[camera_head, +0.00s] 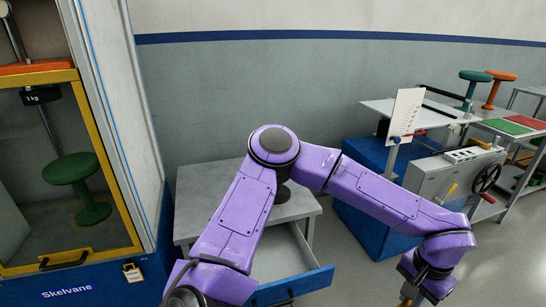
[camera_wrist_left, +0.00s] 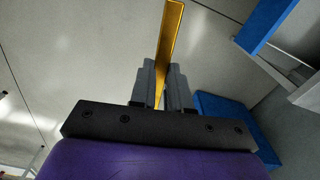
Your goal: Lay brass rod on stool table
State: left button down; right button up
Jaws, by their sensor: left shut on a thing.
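My left gripper (camera_wrist_left: 163,88) is shut on a brass rod (camera_wrist_left: 171,32), which sticks out beyond the fingertips in the left wrist view. In the head view my left arm bends over the middle. Its gripper is at the lower right edge, mostly cut off, with only a bit of the rod (camera_head: 405,302) showing below it. A table with a red and a green mat (camera_head: 515,124) is at the far right, with a teal stool (camera_head: 474,84) and an orange stool (camera_head: 498,86) standing at its back. My right gripper is not in view.
A grey table (camera_head: 204,189) with an open blue-fronted drawer (camera_head: 292,286) is behind my arm. A blue cabinet (camera_head: 365,222) and a grey machine with a handwheel (camera_head: 486,178) stand at the right. A glazed cabinet (camera_head: 75,262) holding a green stool (camera_head: 72,168) is at the left.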

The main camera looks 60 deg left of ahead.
aim_at(213, 207)
jog(key=u, duration=0.65)
jog(key=i, duration=1.3)
jog(key=u, duration=1.15)
